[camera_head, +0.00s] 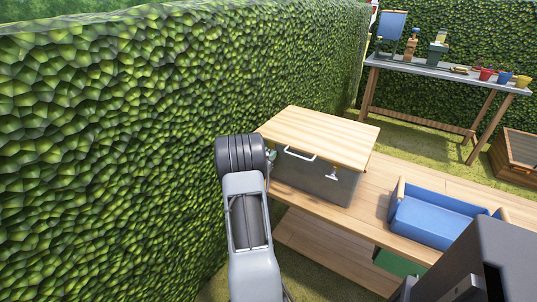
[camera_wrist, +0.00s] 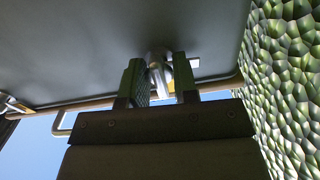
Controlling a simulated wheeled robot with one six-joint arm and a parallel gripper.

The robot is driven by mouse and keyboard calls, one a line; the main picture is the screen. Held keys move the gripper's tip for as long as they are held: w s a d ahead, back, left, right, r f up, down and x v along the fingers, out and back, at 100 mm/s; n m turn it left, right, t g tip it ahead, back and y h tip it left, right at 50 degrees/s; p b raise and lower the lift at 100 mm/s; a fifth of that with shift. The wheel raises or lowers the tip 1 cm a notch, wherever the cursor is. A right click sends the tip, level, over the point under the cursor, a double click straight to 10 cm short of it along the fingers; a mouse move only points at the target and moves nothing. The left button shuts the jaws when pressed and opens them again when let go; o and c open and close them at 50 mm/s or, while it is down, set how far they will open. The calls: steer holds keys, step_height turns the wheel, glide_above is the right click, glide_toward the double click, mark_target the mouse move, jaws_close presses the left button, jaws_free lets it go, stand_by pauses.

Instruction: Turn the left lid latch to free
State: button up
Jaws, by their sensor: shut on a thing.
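A grey box (camera_head: 311,184) with a pale wooden lid (camera_head: 320,130) stands on a wooden bench. The left lid latch (camera_wrist: 157,62) is a pale metal piece on the box front in the wrist view. My gripper (camera_wrist: 160,72) has one finger on each side of it and is shut on it. In the head view my arm covers most of the gripper (camera_head: 271,155) and the left latch at the box's left end. The right lid latch (camera_head: 333,174) is a small pale T shape on the front. The latch's exact turn angle is unclear.
A white lid handle (camera_head: 299,154) sticks out between the latches. A tall hedge (camera_head: 120,130) stands close on the left. A blue tray (camera_head: 432,217) sits on the bench (camera_head: 375,203) to the right. A table (camera_head: 440,73) with pots is behind.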

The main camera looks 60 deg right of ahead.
steer(key=shift+n, duration=0.5)
steer(key=o, duration=0.8)
steer(key=a+p, duration=0.1)
steer(key=a, duration=1.2)
steer(key=shift+a, duration=0.4)
